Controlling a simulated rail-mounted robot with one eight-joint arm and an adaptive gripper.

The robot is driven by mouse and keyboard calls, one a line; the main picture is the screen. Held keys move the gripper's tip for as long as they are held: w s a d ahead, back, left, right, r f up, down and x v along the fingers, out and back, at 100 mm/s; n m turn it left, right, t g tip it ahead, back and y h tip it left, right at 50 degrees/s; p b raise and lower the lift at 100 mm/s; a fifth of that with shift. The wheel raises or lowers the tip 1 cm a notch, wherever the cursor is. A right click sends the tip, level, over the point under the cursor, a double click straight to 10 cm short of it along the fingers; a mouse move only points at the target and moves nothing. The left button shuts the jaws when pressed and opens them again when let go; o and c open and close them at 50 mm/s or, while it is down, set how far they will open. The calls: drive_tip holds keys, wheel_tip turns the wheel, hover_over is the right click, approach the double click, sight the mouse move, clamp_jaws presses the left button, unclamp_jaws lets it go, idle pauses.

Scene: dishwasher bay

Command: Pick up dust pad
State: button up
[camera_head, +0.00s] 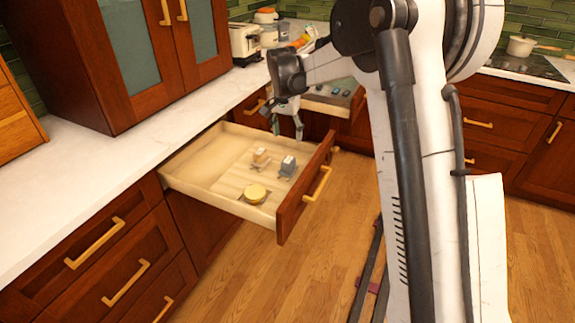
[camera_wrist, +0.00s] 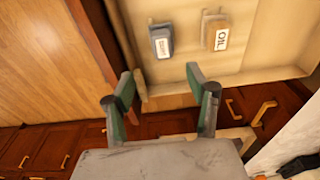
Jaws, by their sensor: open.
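No thing in view is clearly marked as a dust pad. The open drawer (camera_head: 198,178) holds a round yellow piece (camera_head: 255,193) near its front side, a grey block (camera_head: 288,167) with a pale label and a tan block (camera_head: 261,157). The wrist view shows the grey block (camera_wrist: 162,42) and the tan block (camera_wrist: 218,36), labelled OIL; the yellow piece is out of that view. My gripper (camera_head: 287,128) is above the drawer's far front corner, apart from the blocks. Its green-and-dark fingers (camera_wrist: 160,75) are open, with nothing between them.
The drawer's wooden front (camera_head: 306,190) has a brass handle (camera_head: 318,184). A second open drawer (camera_head: 335,100) holds small dark items behind my gripper. A toaster (camera_head: 245,42) stands on the white counter (camera_head: 115,180). The wooden floor (camera_head: 300,285) is clear in front.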

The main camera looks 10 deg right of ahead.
sight(288, 160)
drive_tip(key=f, duration=0.4)
drive_tip(key=w+f+b, duration=0.1)
drive_tip(key=f, duration=0.4)
drive_tip(key=d+f, duration=0.1)
drive_tip(key=f, duration=0.4)
drive_tip(key=shift+w, duration=0.4)
drive_tip(key=shift+a, duration=0.1)
clamp_jaws()
drive_tip(key=shift+r, duration=0.15)
drive_tip(key=shift+r, duration=0.5)
wheel_tip(288, 160, up, 3)
drive_tip(key=shift+f, duration=0.15)
drive_tip(key=s+a+r, duration=0.6)
drive_tip(key=a+r, duration=0.1)
drive_tip(key=a, duration=0.2)
drive_tip(key=shift+s+a+p, duration=0.3)
drive_tip(key=shift+a+p, duration=0.05)
drive_tip(key=shift+p, duration=0.1)
